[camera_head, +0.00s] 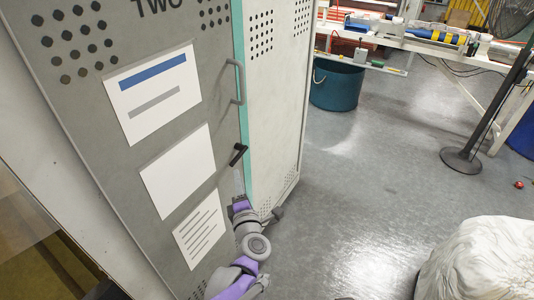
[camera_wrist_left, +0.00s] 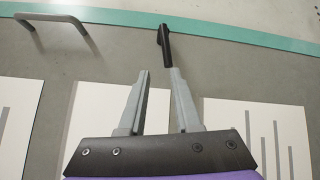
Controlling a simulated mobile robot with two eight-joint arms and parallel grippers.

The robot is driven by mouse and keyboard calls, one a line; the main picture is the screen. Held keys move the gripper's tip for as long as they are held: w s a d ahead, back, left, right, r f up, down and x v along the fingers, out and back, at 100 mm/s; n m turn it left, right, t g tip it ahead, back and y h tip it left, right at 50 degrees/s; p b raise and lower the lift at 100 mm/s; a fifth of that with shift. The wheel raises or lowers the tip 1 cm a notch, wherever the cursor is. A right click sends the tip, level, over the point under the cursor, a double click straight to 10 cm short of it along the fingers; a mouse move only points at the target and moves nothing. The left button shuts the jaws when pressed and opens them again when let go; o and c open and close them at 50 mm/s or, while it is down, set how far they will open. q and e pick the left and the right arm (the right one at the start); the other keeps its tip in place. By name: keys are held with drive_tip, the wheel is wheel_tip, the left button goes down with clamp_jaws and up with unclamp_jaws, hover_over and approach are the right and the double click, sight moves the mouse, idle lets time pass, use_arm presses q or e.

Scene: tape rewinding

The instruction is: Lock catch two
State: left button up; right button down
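The cabinet door marked TWO (camera_head: 110,60) is grey with a teal edge strip and appears closed. Its catch, a small black lever (camera_head: 238,155), sits near the teal edge, tilted in the head view. In the left wrist view the black catch (camera_wrist_left: 164,45) lies just past the fingertips, its near end by the right fingertip; I cannot tell if they touch. My left gripper (camera_head: 239,182) is just below the catch. Its fingers (camera_wrist_left: 160,73) are apart with nothing between them. My right gripper is not in view.
A grey pull handle (camera_head: 239,82) stands out from the door above the catch. White paper sheets (camera_head: 178,170) are on the door. A blue-green bin (camera_head: 337,85), a black post base (camera_head: 461,160) and a white draped heap (camera_head: 480,262) stand right of the cabinet. The floor between is clear.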

sight(236, 158)
use_arm(q)
drive_tip(key=shift+n+y, duration=0.3)
drive_tip(key=shift+n, duration=0.2)
drive_tip(key=w, duration=0.3)
drive_tip(key=w+f, duration=0.1)
drive_tip(key=w, duration=0.3)
drive_tip(key=w+b, duration=0.1)
drive_tip(key=w, duration=0.3)
drive_tip(key=shift+w+a+f, duration=0.15)
drive_tip(key=shift+a+f, duration=0.05)
drive_tip(key=shift+a, duration=0.2)
clamp_jaws()
idle(0.4)
